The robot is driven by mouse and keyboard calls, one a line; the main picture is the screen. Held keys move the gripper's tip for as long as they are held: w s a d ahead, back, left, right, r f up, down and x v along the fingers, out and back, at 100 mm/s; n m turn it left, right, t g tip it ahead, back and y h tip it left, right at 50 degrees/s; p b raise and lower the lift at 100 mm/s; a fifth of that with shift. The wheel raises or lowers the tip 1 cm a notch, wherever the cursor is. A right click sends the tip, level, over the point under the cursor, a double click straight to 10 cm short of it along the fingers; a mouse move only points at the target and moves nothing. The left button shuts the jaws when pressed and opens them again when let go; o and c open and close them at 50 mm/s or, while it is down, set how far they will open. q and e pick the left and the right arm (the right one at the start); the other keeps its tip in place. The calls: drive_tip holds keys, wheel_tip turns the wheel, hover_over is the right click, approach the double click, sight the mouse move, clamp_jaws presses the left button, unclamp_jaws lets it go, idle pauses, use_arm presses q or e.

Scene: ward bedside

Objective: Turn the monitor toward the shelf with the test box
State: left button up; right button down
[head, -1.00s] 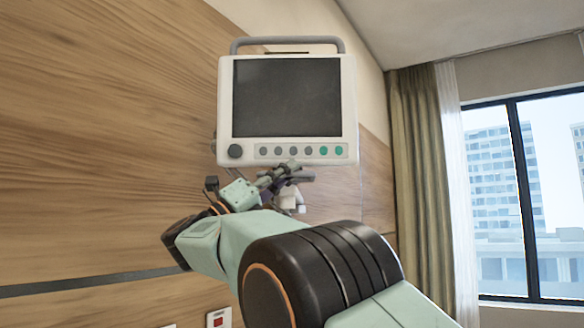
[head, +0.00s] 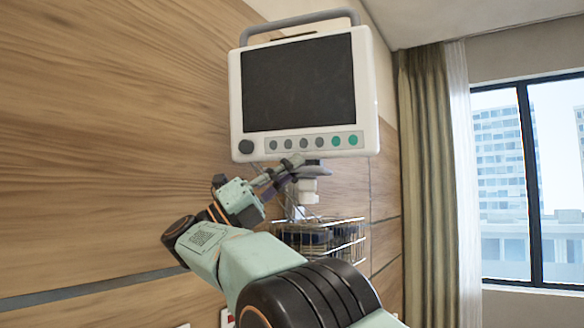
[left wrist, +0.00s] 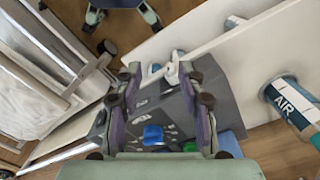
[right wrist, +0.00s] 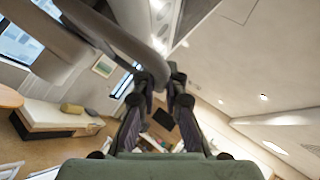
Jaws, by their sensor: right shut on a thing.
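The monitor (head: 300,85) is a white box with a dark blank screen, a row of round buttons and a grey top handle. It hangs on a white mount (head: 307,190) at the wood wall, its screen facing me and turned slightly left. My right gripper (head: 292,165) is at its lower edge. In the right wrist view, the right fingers (right wrist: 160,82) close on the end of a grey curved bar (right wrist: 110,38). My left gripper (left wrist: 160,72) shows only in the left wrist view, with its fingers apart over a grey surface.
A wire basket (head: 335,240) with dark contents hangs below the monitor. A curtain (head: 428,170) and window (head: 535,180) are at the right. In the left wrist view, a cylinder marked AIR (left wrist: 290,103) is at the right and a pale board (left wrist: 225,65) crosses behind.

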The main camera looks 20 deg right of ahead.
drive_tip(key=shift+r, duration=0.3)
drive_tip(key=c, duration=1.4)
unclamp_jaws()
drive_tip(key=shift+f, duration=0.15)
drive_tip(key=shift+w+f, duration=0.15)
